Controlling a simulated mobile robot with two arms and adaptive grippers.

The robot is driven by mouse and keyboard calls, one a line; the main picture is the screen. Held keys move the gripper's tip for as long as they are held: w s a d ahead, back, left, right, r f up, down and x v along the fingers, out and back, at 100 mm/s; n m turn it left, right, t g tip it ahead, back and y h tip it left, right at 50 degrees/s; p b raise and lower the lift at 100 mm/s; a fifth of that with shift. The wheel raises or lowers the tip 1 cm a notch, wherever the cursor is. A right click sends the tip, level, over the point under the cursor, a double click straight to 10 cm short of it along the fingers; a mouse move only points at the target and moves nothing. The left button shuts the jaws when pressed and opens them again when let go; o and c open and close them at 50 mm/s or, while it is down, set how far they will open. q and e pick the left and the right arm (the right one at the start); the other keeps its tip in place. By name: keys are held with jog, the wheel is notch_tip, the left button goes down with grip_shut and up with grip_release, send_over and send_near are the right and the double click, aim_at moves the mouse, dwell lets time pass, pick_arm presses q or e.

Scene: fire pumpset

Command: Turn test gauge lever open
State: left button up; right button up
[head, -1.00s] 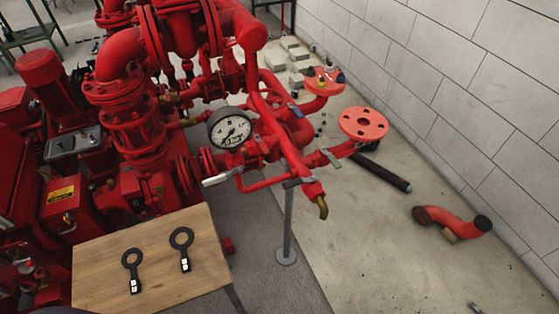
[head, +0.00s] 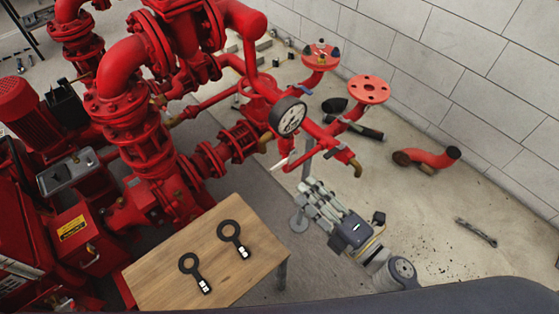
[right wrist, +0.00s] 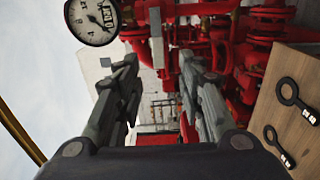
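The round white-faced pressure gauge (head: 288,117) is on the red pipework in the head view, and it also shows at the top left of the right wrist view (right wrist: 91,17). A pale lever (head: 279,163) sticks out below the gauge. My right gripper (head: 309,188) is just below and right of the lever in the head view. Its fingers (right wrist: 158,72) are apart with nothing held between them. My left gripper is not in view.
A wooden table (head: 175,282) with two black ring-ended tools stands left of my right arm. A grey support post (head: 300,205) stands close behind the gripper. Red flanged outlets (head: 368,89) are beyond it. The floor to the right is mostly clear, with a loose red pipe (head: 432,160).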

aim_at(280, 167)
jog(key=p+x, duration=0.3)
jog(key=x, duration=0.7)
jog(key=shift+s+r, duration=0.1)
jog(key=shift+r, duration=0.1)
jog(key=shift+w+a, duration=0.3)
jog(key=shift+w, duration=0.05)
jog(key=shift+f, duration=0.1)
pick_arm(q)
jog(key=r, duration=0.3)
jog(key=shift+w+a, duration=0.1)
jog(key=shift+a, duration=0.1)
pick_arm(e)
grip_shut()
